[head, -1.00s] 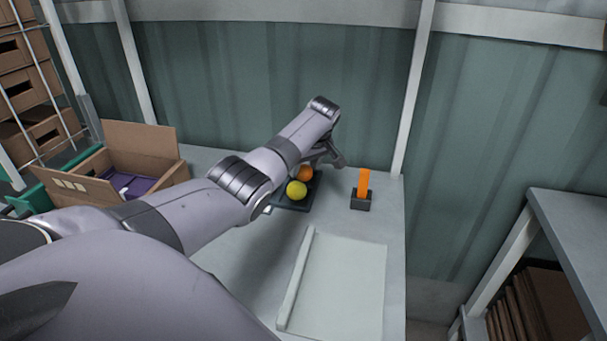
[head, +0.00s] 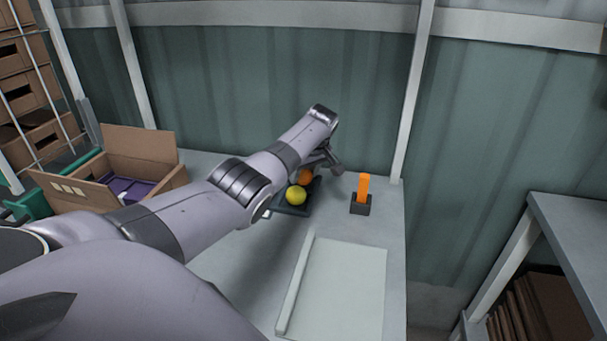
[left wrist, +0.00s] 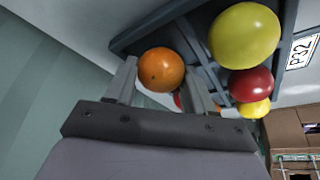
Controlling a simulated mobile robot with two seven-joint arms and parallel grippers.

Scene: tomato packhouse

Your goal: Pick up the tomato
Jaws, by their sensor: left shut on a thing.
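My left gripper (head: 323,163) reaches down at the back of the table, over a dark tray (head: 291,210). In the left wrist view its two fingers (left wrist: 161,88) are shut on an orange tomato (left wrist: 161,70), which shows between their tips. The orange tomato (head: 305,178) is partly hidden by the gripper in the head view; whether it touches the tray I cannot tell. A yellow tomato (head: 296,195) sits in front of it on the tray. The left wrist view also shows a red tomato (left wrist: 251,84) and a smaller-looking yellow one (left wrist: 254,108). My right gripper is not in view.
A label reading P32 (left wrist: 302,52) lies beside the tray. An orange upright piece in a dark base (head: 361,203) stands to the right. A pale flat board (head: 342,290) lies in front. An open cardboard box (head: 90,192) stands at left. The wall is close behind.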

